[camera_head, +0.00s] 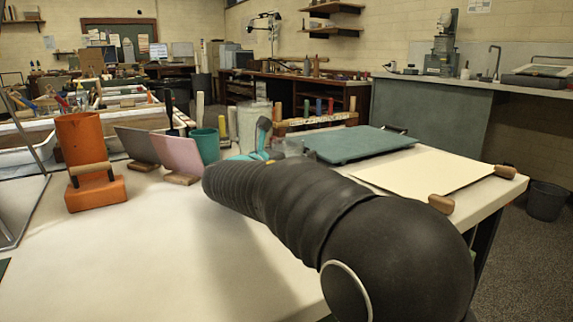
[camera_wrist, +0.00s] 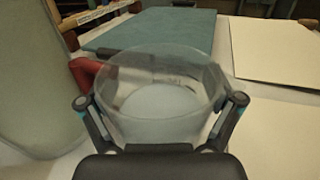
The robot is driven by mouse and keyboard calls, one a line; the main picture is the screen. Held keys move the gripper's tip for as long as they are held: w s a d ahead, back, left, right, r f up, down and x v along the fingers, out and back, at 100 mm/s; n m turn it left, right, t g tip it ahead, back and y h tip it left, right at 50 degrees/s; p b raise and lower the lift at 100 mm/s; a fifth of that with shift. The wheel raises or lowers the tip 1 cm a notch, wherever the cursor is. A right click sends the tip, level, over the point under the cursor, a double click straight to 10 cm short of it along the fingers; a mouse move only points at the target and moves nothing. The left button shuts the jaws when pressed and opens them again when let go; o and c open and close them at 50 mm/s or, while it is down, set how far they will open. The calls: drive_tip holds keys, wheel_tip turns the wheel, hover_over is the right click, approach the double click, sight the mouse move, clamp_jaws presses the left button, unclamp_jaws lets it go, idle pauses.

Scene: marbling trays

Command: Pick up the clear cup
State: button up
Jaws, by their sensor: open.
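The clear cup (camera_wrist: 160,123) stands upright in the middle of the wrist view, its round rim facing up. My gripper (camera_wrist: 160,110) is open, with one finger on each side of the cup. I cannot tell whether the fingers touch its wall. In the head view my black arm reaches across the white table (camera_head: 130,245) and hides most of the gripper, of which a teal and grey part (camera_head: 262,140) shows. A bit of clear material shows just right of it, too hidden to make out well.
A teal board (camera_head: 360,143) and a cream sheet (camera_head: 435,168) lie beyond the cup. A red object (camera_wrist: 84,72) is close by the left finger. An orange cylinder (camera_head: 82,140), a pink panel (camera_head: 178,155) and a teal cup (camera_head: 205,145) stand left of my arm. The front left table is clear.

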drive_tip(key=c, duration=1.2)
drive_tip(key=shift+r, duration=0.15)
drive_tip(key=shift+s+d+r, duration=0.4)
drive_tip(key=shift+s+r, duration=0.2)
drive_tip(key=shift+r, duration=0.05)
drive_tip(key=shift+s+d+r+p, duration=0.25)
drive_tip(key=shift+s+d+r, duration=0.9)
drive_tip(key=shift+s, duration=0.55)
drive_tip(key=shift+s+d+r+p, duration=0.25)
drive_tip(key=shift+s+d+r, duration=0.85)
drive_tip(key=shift+s, duration=0.65)
drive_tip(key=shift+s+d+r+p, duration=0.25)
drive_tip(key=shift+s+d+r, duration=0.9)
drive_tip(key=shift+s, duration=0.55)
drive_tip(key=shift+d+f, duration=0.1)
drive_tip(key=shift+f, duration=0.05)
wheel_tip(320, 180, up, 8)
drive_tip(key=p, duration=0.7)
drive_tip(key=shift+f, duration=0.1)
